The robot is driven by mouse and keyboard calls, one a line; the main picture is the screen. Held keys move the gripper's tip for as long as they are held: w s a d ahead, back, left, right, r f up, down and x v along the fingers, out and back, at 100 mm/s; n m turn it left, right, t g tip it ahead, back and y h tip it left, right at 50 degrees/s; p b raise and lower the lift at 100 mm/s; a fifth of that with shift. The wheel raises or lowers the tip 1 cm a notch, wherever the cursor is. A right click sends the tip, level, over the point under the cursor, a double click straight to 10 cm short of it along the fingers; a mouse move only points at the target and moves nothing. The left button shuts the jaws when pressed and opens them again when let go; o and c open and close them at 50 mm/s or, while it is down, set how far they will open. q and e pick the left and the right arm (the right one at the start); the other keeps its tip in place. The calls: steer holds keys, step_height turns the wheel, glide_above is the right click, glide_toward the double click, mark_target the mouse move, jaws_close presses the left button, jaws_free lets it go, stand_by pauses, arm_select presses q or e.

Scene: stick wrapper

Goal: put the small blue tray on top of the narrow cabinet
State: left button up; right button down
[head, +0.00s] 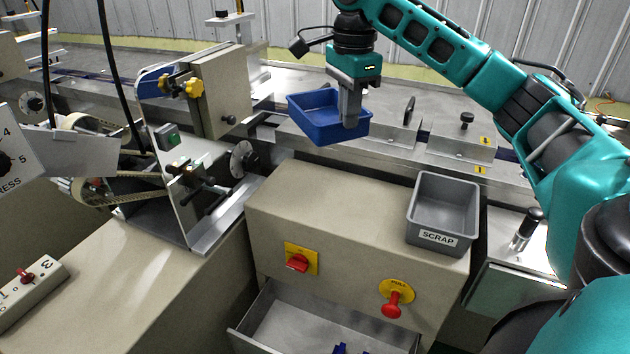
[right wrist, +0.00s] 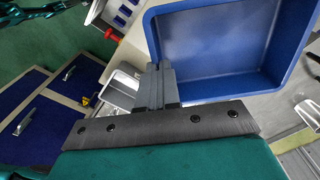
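The small blue tray (head: 310,104) hangs in the air, slightly tilted, in the head view. My right gripper (head: 350,118) points down and is shut on the tray's near right wall. In the right wrist view the gripper fingers (right wrist: 156,88) pinch the wall of the blue tray (right wrist: 215,45), which looks empty. A narrow beige cabinet (head: 320,195) stands in front of and below the tray; the left and middle of its top are bare. My left gripper is not in view.
A grey bin marked SCRAP (head: 438,205) stands on the cabinet top's right end. Below, an open drawer (head: 300,325) sticks out, with small blue things inside. A machine with a disc (head: 243,160) stands left. A steel conveyor bed (head: 390,150) runs behind.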

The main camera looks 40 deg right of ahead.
steer(key=shift+s+d+r+m, duration=0.1)
steer(key=shift+d+r+m, duration=0.3)
steer(key=shift+r, duration=0.2)
steer(key=shift+f, duration=0.35)
step_height(320, 180, down, 16)
steer(key=b, duration=0.7)
steer(key=shift+r, duration=0.15)
step_height(320, 180, down, 3)
steer(key=shift+f+b, duration=0.2)
steer(key=shift+b, duration=0.4)
